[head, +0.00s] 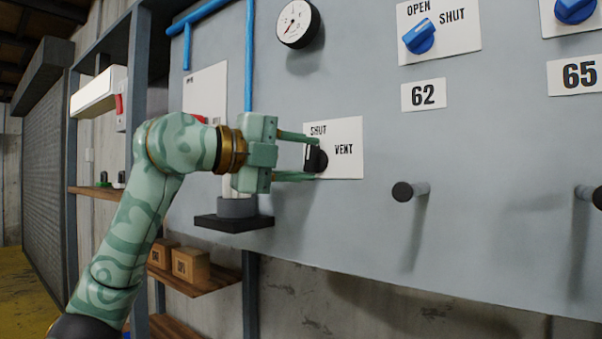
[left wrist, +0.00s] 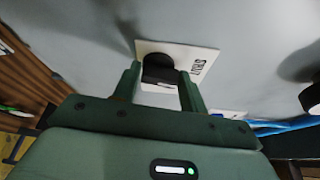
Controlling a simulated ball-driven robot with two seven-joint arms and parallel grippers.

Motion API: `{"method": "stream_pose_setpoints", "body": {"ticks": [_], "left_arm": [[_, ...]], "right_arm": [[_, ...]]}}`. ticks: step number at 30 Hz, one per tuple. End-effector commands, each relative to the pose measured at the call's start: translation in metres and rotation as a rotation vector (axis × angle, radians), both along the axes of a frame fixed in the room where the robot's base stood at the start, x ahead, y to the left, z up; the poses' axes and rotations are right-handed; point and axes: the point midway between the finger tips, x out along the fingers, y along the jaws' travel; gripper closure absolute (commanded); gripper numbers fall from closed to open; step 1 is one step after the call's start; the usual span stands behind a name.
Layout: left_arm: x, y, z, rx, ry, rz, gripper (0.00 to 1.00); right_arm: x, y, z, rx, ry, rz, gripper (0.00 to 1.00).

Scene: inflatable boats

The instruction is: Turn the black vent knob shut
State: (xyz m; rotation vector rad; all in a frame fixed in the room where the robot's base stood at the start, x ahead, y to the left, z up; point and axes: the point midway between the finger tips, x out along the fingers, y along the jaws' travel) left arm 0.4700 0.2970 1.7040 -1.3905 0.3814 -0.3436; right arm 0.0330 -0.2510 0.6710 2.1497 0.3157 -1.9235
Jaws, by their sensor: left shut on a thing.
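The black vent knob (head: 316,158) sits on a white plate (head: 350,151) marked SHUT above and VENT to the right, on the grey panel. Its pale pointer mark appears roughly upright, toward the SHUT word. My left gripper (head: 312,157) has its two green fingers above and below the knob and is shut on it. The left wrist view shows the knob (left wrist: 158,68) between the fingertips (left wrist: 160,80), with the plate (left wrist: 203,58) behind it. My right gripper is not in view.
A blue knob (head: 419,37) marked OPEN and SHUT is at the upper right, above a 62 label (head: 423,95). A dark-ended peg (head: 403,191) sticks out to the right. A gauge (head: 298,23) is above. A dark ledge (head: 234,222) juts out below left.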

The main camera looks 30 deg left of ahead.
Motion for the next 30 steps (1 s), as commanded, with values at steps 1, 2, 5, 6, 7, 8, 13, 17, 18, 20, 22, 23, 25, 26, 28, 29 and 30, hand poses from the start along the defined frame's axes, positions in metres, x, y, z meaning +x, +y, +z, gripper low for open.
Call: {"method": "stream_pose_setpoints", "body": {"ticks": [1, 2, 5, 6, 7, 8, 13, 17, 18, 20, 22, 23, 25, 26, 28, 29, 30], "left_arm": [[0.000, 0.001, -0.002, -0.028, -0.002, 0.001, 0.80], [0.000, 0.001, -0.002, -0.044, -0.001, 0.001, 0.80], [0.000, 0.001, -0.002, -0.090, 0.002, 0.001, 0.80], [0.000, 0.001, -0.002, -0.105, 0.004, 0.002, 0.80], [0.000, 0.001, -0.001, -0.114, 0.004, 0.002, 0.80], [0.000, 0.001, -0.001, -0.124, 0.005, 0.002, 0.80], [0.000, 0.002, 0.000, -0.157, 0.007, 0.003, 0.80], [0.000, 0.002, 0.000, -0.167, 0.007, 0.004, 0.80], [0.000, 0.002, 0.000, -0.168, 0.008, 0.004, 0.80], [0.000, 0.002, 0.001, -0.168, 0.008, 0.004, 0.80], [0.000, 0.002, 0.001, -0.168, 0.007, 0.004, 0.80], [0.000, 0.002, 0.001, -0.168, 0.007, 0.004, 0.80], [0.000, 0.002, 0.001, -0.167, 0.006, 0.004, 0.80], [0.000, 0.002, 0.001, -0.167, 0.006, 0.004, 0.80], [0.000, 0.002, 0.001, -0.167, 0.006, 0.004, 0.46], [0.000, 0.002, 0.001, -0.167, 0.006, 0.003, 0.38], [0.000, 0.002, 0.001, -0.167, 0.007, 0.003, 0.37]], "right_arm": [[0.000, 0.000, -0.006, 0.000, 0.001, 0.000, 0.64], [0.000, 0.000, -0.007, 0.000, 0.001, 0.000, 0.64], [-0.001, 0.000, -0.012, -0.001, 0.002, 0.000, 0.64], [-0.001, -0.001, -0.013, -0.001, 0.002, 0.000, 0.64], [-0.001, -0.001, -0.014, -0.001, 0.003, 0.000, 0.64], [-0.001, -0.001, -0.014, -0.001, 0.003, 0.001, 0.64], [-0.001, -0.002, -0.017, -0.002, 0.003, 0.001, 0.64], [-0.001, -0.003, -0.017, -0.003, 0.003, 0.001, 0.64], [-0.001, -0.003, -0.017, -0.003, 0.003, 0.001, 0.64], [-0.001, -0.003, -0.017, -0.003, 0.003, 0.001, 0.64], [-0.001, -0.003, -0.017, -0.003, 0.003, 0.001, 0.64], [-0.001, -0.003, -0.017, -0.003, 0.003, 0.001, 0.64], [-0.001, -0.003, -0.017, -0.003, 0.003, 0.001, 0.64], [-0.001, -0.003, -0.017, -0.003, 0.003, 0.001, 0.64], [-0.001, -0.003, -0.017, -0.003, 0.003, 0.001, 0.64], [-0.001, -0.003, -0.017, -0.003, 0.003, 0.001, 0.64], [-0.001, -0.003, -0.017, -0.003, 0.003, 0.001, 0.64]]}}
